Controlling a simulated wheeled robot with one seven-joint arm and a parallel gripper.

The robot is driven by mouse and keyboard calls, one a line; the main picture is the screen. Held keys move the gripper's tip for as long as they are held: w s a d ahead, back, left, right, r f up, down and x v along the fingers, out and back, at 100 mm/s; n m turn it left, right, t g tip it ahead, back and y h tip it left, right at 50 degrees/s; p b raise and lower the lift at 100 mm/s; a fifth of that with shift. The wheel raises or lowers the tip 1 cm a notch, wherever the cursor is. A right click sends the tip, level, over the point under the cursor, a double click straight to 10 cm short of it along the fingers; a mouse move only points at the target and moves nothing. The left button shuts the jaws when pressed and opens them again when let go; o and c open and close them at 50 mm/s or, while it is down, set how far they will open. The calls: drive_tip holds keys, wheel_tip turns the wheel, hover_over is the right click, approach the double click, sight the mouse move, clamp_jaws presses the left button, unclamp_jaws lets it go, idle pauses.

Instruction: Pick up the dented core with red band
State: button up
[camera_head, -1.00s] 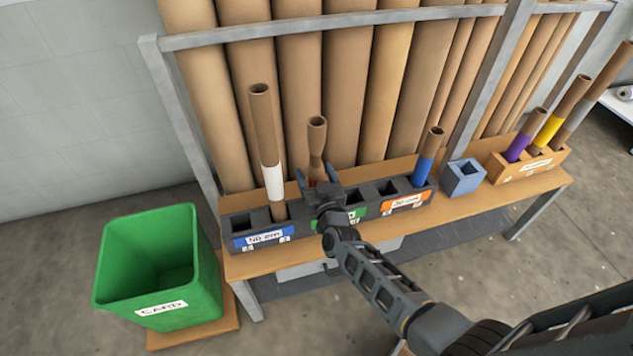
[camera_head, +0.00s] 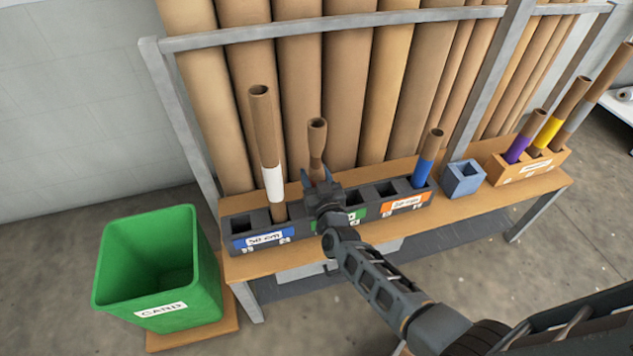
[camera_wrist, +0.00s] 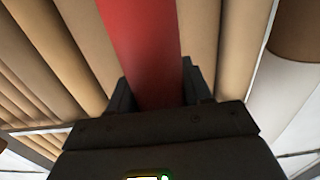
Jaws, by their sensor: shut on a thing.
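The dented core (camera_head: 317,140) stands upright in the dark rack, with a pinched waist below its open top. Its red band (camera_wrist: 145,45) fills the middle of the wrist view, between the two fingers. My gripper (camera_head: 320,184) is shut on the core at the band, low down near the rack. In the head view my gripper hides the band and the core's lower end, so I cannot tell how deep it sits in its slot.
A white-banded core (camera_head: 274,183) stands just left and a blue-banded core (camera_head: 424,172) to the right in the rack (camera_head: 283,232). A blue block (camera_head: 463,178) and an orange holder (camera_head: 525,172) stand further right. Tall tubes stand behind.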

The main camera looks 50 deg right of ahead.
sight(314, 119)
drive_tip(key=shift+r, duration=0.15)
wheel_tip(314, 119, up, 18)
drive_tip(key=p, duration=1)
idle(0.7)
